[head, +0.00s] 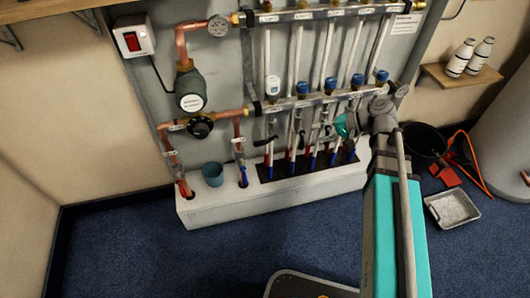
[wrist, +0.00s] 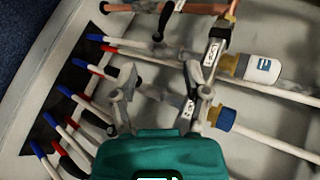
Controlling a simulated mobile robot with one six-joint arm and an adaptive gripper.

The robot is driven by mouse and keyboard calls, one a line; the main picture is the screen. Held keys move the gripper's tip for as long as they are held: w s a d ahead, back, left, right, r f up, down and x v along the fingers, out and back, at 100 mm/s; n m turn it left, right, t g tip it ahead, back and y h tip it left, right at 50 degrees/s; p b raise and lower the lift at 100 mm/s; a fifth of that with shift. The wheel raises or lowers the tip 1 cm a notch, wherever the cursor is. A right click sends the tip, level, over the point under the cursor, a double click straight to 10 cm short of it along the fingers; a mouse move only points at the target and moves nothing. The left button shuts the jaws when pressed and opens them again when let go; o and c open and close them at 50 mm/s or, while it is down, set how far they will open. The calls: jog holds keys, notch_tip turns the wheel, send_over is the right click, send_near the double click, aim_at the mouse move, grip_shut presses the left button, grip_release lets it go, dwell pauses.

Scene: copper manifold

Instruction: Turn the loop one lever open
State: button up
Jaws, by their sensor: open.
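The loop one lever (head: 264,142) is a dark handle at the leftmost loop pipe, below the white-capped valve (head: 272,86). It sticks out to the left, across its pipe. In the wrist view, what looks like the same lever (wrist: 164,20) is near the top, beyond my fingertips and apart from them. The white cap (wrist: 262,68) shows to its right. My gripper (head: 326,130) is in front of the pipes further right. In the wrist view, my gripper (wrist: 160,76) has its two grey fingers spread, with pipework behind and between them. I see nothing held.
Blue-capped valves (head: 331,83) and several close pipes stand beside loop one. A copper pipe (head: 238,130) with a tag is to its left. A bucket (head: 424,140) and tray (head: 452,208) are at right.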

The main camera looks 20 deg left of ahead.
aim_at(263, 141)
jog(key=w+a+f+y+b, duration=0.1)
jog(key=a+f+y+b, duration=0.1)
jog(key=f+b, duration=0.3)
jog(key=w+a+f+g+y+b, duration=0.1)
jog(key=f+b, duration=0.4)
jog(key=b, duration=0.7)
jog(key=a+y, duration=0.1)
jog(key=y, duration=0.1)
jog(key=shift+w+a+y, duration=0.25)
jog(key=shift+y, duration=0.05)
jog(key=shift+a, duration=0.1)
jog(key=shift+s+a+f+b, duration=0.1)
jog(key=shift+s+a+b, duration=0.2)
jog(key=shift+a, duration=1.95)
jog(key=shift+s+a+f+b, duration=0.15)
jog(key=shift+s+a, duration=0.3)
jog(key=shift+a, duration=1.75)
jog(key=shift+s+a+f+b, duration=0.1)
jog(key=shift+s+a, duration=0.25)
jog(key=shift+a, duration=1.9)
grip_shut()
jog(key=shift+d, duration=0.2)
jog(key=shift+s+a, duration=0.1)
jog(key=shift+a, duration=0.2)
